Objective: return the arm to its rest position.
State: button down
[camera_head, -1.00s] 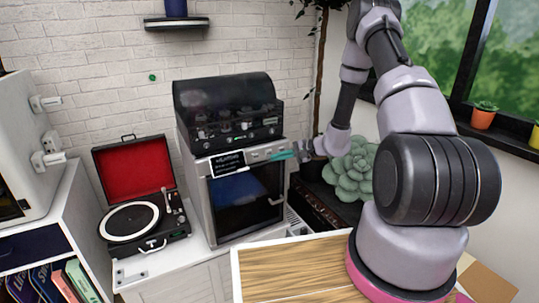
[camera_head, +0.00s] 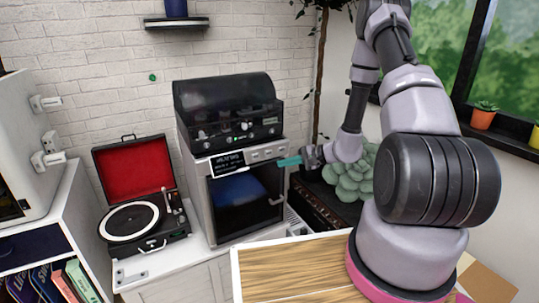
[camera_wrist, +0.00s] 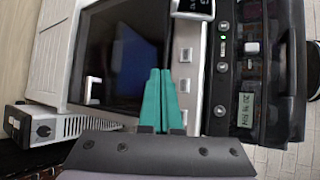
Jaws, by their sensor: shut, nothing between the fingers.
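My gripper (camera_head: 290,161) has teal fingers and is in front of the right side of the oven-like machine (camera_head: 246,203), near its control panel. In the wrist view the two teal fingertips (camera_wrist: 160,75) lie together, shut and empty, over the edge between the machine's dark door and its silver button strip. My arm reaches up from its pink-ringed base at the right and bends down to the gripper. Whether the fingers touch the machine cannot be told.
A record player with a red-lined lid (camera_head: 137,218) stands left of the machine. A dark clear-covered unit (camera_head: 228,112) sits on top of it. A succulent (camera_head: 350,178) is close behind my wrist. Potted plants (camera_head: 483,115) line the window sill. The wooden board (camera_head: 290,262) is clear.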

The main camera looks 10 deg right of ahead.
jog(key=s+a+r+n+g, duration=0.1)
jog(key=s+r+n+g, duration=0.15)
jog(key=r, duration=0.55)
jog(key=s+a+r+n+g+h, duration=0.1)
jog(key=s+a+r, duration=0.15)
jog(key=r, duration=0.45)
jog(key=s+a+r+n+g, duration=0.15)
jog(key=s+r, duration=0.25)
jog(key=r, duration=0.4)
jog(key=s+d+r+t+h, duration=0.2)
jog(key=s+d+r+h, duration=0.2)
jog(key=s+r, duration=0.4)
jog(key=s+d+r+n+t+h, duration=0.1)
jog(key=s+d+r+t+h, duration=0.2)
jog(key=s+r, duration=0.6)
jog(key=shift+s+d+h, duration=0.5)
jog(key=shift+s+d, duration=0.15)
jog(key=shift+d, duration=0.2)
